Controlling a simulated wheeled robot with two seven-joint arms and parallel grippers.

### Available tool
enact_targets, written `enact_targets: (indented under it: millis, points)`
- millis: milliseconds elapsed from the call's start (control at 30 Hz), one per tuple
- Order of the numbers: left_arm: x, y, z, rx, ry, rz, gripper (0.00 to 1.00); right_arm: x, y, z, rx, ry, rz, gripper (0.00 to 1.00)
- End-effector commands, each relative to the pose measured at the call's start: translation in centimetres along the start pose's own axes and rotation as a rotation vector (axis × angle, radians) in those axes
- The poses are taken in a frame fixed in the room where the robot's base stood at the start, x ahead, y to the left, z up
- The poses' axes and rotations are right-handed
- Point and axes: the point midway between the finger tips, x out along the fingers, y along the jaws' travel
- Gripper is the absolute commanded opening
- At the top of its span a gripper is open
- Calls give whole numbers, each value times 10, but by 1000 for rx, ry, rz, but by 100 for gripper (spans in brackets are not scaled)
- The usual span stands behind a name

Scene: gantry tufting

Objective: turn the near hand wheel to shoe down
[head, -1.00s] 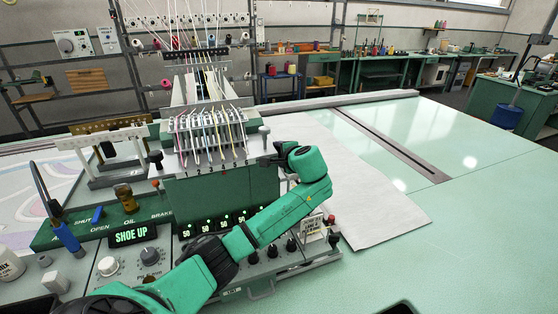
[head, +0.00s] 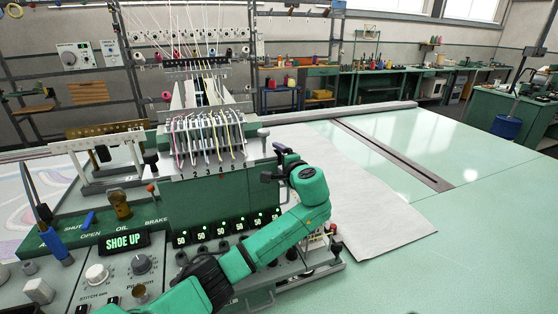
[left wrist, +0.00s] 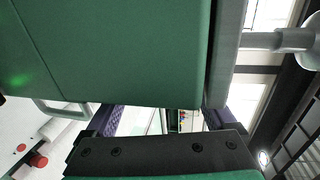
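The green machine head (head: 215,205) stands in the middle of the head view. A pale grey knob on a short shaft (head: 263,132) sticks out at its upper right; it also shows at the upper right of the left wrist view (left wrist: 262,41). I cannot tell surely whether this is the near hand wheel. The display (head: 124,242) reads SHOE UP. My left gripper (head: 272,163) is beside the machine head's right side, below the knob and apart from it. In the left wrist view its dark fingers (left wrist: 165,122) are apart, with nothing between them. My right gripper is not in view.
The control panel (head: 70,285) with dials and levers lies at the lower left. Lit number displays (head: 220,229) run along the machine's front, partly behind my arm. White cloth (head: 375,220) lies to the right. The pale green table (head: 490,215) beyond is clear.

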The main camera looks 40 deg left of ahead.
Motion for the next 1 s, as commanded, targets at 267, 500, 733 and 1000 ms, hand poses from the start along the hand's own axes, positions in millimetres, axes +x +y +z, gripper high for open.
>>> enact_targets:
  millis: [267, 500, 733, 1000]
  points:
    - [0, -1, 0, -1, 2, -1, 91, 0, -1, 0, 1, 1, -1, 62]
    - [-24, 2, -2, -4, 6, -2, 91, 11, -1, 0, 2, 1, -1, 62]
    - [-79, 4, -2, -6, 7, -1, 91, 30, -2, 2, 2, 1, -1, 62]
    - [-137, 2, -1, -2, 4, -1, 91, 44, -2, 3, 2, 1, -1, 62]
